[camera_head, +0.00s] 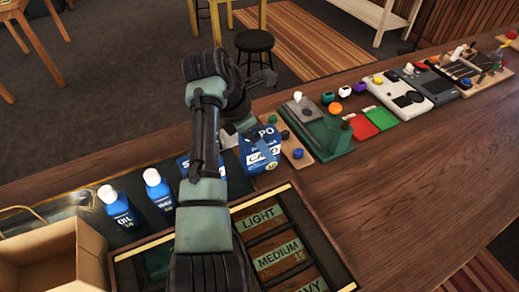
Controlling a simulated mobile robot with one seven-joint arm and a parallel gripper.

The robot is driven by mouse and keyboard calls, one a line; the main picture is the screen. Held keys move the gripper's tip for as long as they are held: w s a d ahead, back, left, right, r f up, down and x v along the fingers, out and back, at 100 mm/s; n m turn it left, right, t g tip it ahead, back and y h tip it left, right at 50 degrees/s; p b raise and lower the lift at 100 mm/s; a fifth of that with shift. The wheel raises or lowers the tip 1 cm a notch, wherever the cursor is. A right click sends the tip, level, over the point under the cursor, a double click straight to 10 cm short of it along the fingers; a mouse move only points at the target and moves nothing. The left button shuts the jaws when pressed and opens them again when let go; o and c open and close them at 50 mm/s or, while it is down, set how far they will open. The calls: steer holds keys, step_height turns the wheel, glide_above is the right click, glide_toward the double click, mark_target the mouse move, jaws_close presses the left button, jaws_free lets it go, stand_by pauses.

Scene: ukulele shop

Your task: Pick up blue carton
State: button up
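A blue carton with white lettering (259,152) stands on the counter just right of my forearm. Another blue box (183,165), mostly hidden behind my arm, shows to its left. My gripper (241,132) is beside the upper left of the lettered carton. The arm covers part of this area, and the fingers are too small and dark to tell whether they are open or touching the carton.
Blue bottles with white caps (159,190) stand left of my arm. An open cardboard box (52,262) is at lower left. A framed tray labelled LIGHT and MEDIUM (327,244) lies in front. A wooden board with a green device (321,133) sits close right of the carton.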

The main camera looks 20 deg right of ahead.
steer(key=x, duration=0.4)
steer(key=shift+a+f, duration=0.1)
steer(key=shift+f, duration=0.1)
jaws_close()
